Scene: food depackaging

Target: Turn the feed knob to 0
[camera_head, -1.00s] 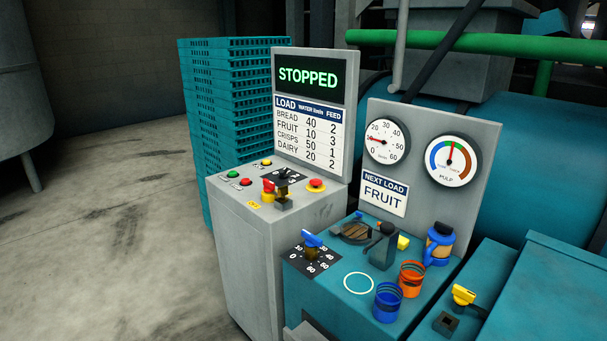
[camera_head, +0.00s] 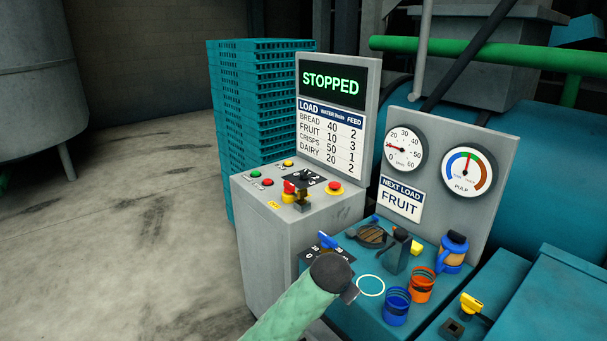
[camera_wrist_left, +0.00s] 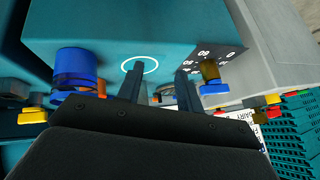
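The grey console has a small black knob on a dark dial plate (camera_head: 308,178), which seems to be the feed knob; its setting is too small to read. A blue-handled knob (camera_head: 328,240) stands on a numbered black plate on the teal bench, partly hidden by my left arm. That plate also shows in the left wrist view (camera_wrist_left: 226,56). My left gripper (camera_head: 350,291) is over the bench front, right of the blue-handled knob. In the left wrist view my left gripper (camera_wrist_left: 158,84) has its fingers apart with nothing between them. My right gripper is out of view.
The STOPPED screen (camera_head: 333,84) and load table rise behind the console. A red-handled switch (camera_head: 290,189) and red button (camera_head: 334,188) flank the dial. Open floor lies left.

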